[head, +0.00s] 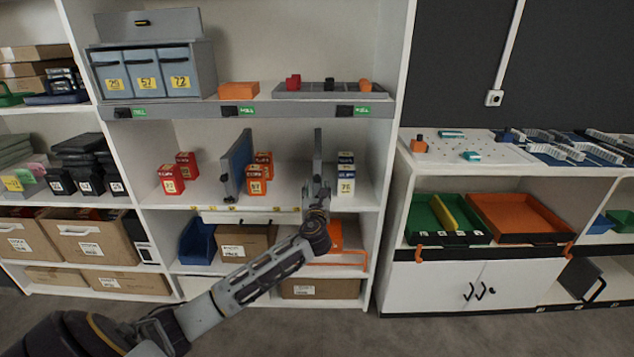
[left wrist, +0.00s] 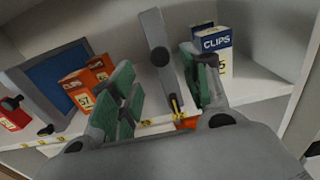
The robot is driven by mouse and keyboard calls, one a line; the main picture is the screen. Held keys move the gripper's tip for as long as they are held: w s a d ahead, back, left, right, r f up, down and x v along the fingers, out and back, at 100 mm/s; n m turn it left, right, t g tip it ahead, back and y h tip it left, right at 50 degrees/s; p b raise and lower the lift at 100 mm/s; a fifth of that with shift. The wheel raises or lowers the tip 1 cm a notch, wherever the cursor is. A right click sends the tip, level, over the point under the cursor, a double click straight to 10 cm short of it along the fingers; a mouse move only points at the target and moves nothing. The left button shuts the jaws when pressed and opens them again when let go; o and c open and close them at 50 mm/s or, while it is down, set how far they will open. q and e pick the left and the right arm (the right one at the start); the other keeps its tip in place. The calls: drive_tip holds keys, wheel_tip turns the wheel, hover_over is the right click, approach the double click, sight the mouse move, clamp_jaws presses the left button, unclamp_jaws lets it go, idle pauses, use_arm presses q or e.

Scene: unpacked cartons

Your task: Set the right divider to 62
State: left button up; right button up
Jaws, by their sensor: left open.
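The right divider (head: 318,150) is a grey upright panel on the middle shelf, between orange boxes and blue-and-white boxes. In the left wrist view the right divider (left wrist: 158,48) shows edge-on with a dark round knob on its front. My left gripper (head: 319,188) is open in front of it. In the left wrist view my left gripper (left wrist: 165,85) has its green-padded fingers on either side of the divider, with gaps visible. The left divider (head: 237,163), with a blue face, stands further left. The scale numbers on the shelf edge are too small to read. My right gripper is not in view.
Orange clip boxes (head: 256,182) stand left of the right divider. Blue-and-white clip boxes (head: 345,178) stand close on its right. Red boxes (head: 172,179) are at the far left. The shelf edge (left wrist: 150,126) runs below the fingers. A white side cabinet (head: 480,285) is at right.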

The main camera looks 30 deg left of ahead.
sight(317, 180)
use_arm(q)
drive_tip(key=b+x, duration=0.1)
drive_tip(key=x, duration=0.4)
drive_tip(key=shift+w, duration=0.15)
drive_tip(key=shift+b+x, duration=0.35)
drive_tip(key=shift+x, duration=0.6)
drive_tip(key=shift+w+a, duration=0.2)
drive_tip(key=shift+w, duration=0.1)
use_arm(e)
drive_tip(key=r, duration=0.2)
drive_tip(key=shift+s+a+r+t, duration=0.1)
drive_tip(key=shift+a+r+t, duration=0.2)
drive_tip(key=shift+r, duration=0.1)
use_arm(q)
clamp_jaws()
